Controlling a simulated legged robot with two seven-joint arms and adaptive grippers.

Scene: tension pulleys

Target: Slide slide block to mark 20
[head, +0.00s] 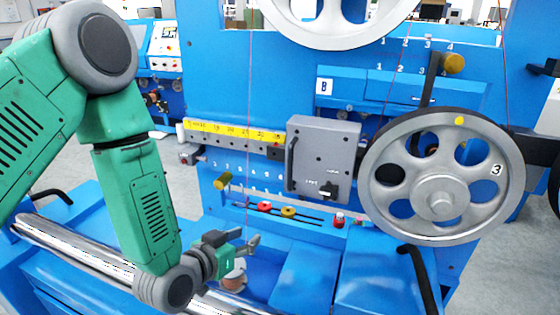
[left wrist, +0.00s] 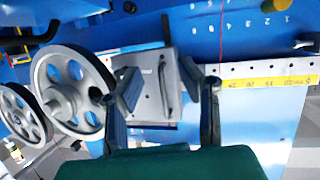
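The slide block (head: 325,160) is a grey box with a black bar handle (head: 291,163) on its left side and a black knob (head: 328,190) low on its front. It sits on the rail at the right end of the yellow scale (head: 222,132), beyond the mark that looks like 20. My left gripper (head: 252,244) is below and left of the block, apart from it. In the left wrist view the two fingers (left wrist: 168,95) stand wide apart and empty, with the block (left wrist: 148,80) behind them. The right gripper does not show.
A large grey wheel marked 3 (head: 441,176) stands close to the block's right. Another wheel (head: 335,20) is above. Small red and yellow knobs (head: 288,211) sit in a slot below the block. A thin red string hangs in front of the scale.

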